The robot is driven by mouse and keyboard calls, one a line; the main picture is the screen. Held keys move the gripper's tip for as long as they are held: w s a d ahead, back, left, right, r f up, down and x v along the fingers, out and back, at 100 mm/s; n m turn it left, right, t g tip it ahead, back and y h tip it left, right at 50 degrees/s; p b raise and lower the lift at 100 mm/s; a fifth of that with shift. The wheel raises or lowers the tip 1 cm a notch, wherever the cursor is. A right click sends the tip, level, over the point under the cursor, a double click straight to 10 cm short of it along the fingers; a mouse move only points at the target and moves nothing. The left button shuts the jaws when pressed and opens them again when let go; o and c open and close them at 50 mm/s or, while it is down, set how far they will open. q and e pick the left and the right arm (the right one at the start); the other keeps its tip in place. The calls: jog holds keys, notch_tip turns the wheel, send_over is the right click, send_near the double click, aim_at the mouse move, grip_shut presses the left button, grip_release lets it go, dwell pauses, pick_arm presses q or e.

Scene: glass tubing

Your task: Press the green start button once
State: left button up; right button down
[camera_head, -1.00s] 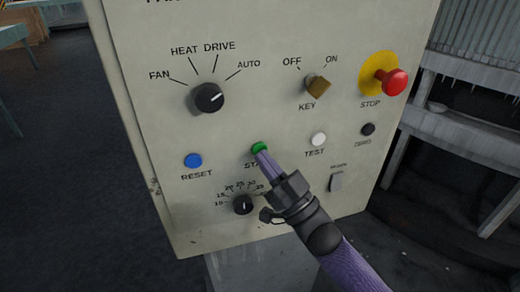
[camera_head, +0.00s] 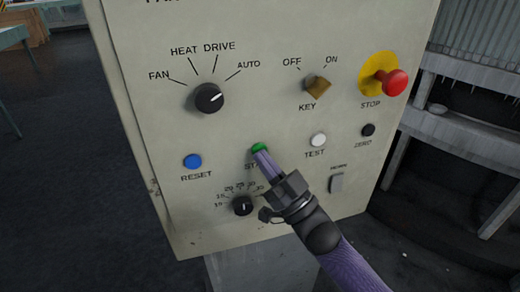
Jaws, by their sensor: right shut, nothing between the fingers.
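The green start button (camera_head: 258,147) is on the beige control panel (camera_head: 240,120), left of the white TEST button. My right gripper (camera_head: 260,155) reaches in from the lower right, shut and empty. Its fingertips are at the green button's lower edge in the picture and cover part of the START label. I cannot tell whether they touch the button or stop just short of it. My left gripper is not in view.
Nearby are the blue RESET button (camera_head: 193,161), white TEST button (camera_head: 318,140), black ZERO button (camera_head: 368,130) and a small dial (camera_head: 243,205). Higher up are the mode knob (camera_head: 209,98), the key switch (camera_head: 318,86) and the red STOP knob (camera_head: 394,82).

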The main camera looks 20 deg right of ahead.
jog(key=shift+s+p, duration=0.35)
jog(key=shift+s, duration=0.3)
jog(key=s+p, duration=0.3)
jog(key=s, duration=0.2)
jog(key=shift+d, duration=0.1)
dwell(0.6)
